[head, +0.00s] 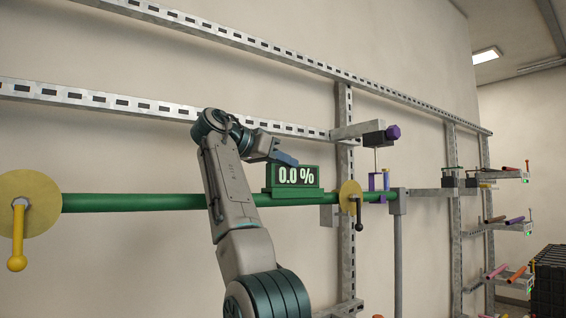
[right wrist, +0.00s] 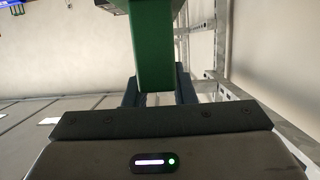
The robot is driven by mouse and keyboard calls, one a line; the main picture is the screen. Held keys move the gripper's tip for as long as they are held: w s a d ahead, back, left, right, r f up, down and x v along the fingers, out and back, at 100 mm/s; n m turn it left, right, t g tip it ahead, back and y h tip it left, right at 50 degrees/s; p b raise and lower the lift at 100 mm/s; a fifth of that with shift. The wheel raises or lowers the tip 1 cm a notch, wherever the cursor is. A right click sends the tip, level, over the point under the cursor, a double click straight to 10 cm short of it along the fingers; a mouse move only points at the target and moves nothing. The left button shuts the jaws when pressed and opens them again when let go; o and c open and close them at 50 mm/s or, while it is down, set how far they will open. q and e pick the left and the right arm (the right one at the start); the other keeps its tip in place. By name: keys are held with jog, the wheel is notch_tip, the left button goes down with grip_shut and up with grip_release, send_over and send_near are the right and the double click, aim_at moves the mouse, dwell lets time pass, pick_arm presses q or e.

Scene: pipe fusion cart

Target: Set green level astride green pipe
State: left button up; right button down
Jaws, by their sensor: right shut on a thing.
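The green level (head: 293,178) has a dark display that reads 0.0 %. In the head view it sits upright and level on the green pipe (head: 140,202), between two yellow discs. My right gripper (head: 283,159) is at the level's upper left corner, shut on it. In the right wrist view the level (right wrist: 154,50) is a green block between the dark fingers of the gripper (right wrist: 155,92). The level's underside is hidden, so I cannot tell how fully it straddles the pipe. My left gripper is not in view.
A yellow disc with a yellow handle (head: 18,240) is at the pipe's left, and another disc (head: 350,197) with a dark handle is just right of the level. Slotted metal rails (head: 90,98) run along the wall behind. Racks with coloured rods (head: 510,225) stand at far right.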

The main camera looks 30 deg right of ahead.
jog(key=c, duration=1.1)
grip_release()
jog(key=shift+a+r, duration=0.1)
jog(key=shift+a, duration=0.2)
jog(key=v, duration=1)
jog(key=shift+s+a, duration=0.1)
